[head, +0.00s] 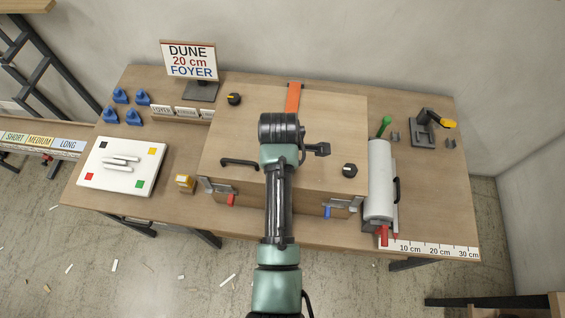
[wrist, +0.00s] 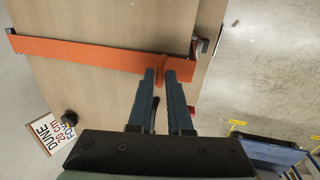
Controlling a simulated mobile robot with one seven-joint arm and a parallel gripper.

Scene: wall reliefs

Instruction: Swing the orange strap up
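The orange strap (head: 294,97) lies across the top of the large wooden box (head: 340,120), running from its far edge toward me until my arm hides it. In the wrist view the strap (wrist: 100,52) runs across the lid to a dark bracket (wrist: 202,46) at the right edge. My gripper (wrist: 165,75) has its two blue-grey fingertips at the strap's lower edge near that right end. A bit of orange shows between the tips. I cannot tell whether the fingers are shut on it or only around it. In the head view my wrist hides the fingers.
A black handle (head: 240,163) and knobs (head: 350,171) stand on the box; red (head: 231,200) and blue (head: 327,212) tabbed latches are on its front. A white roll (head: 379,180) stands close on the right, a sign (head: 189,60) at back left.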

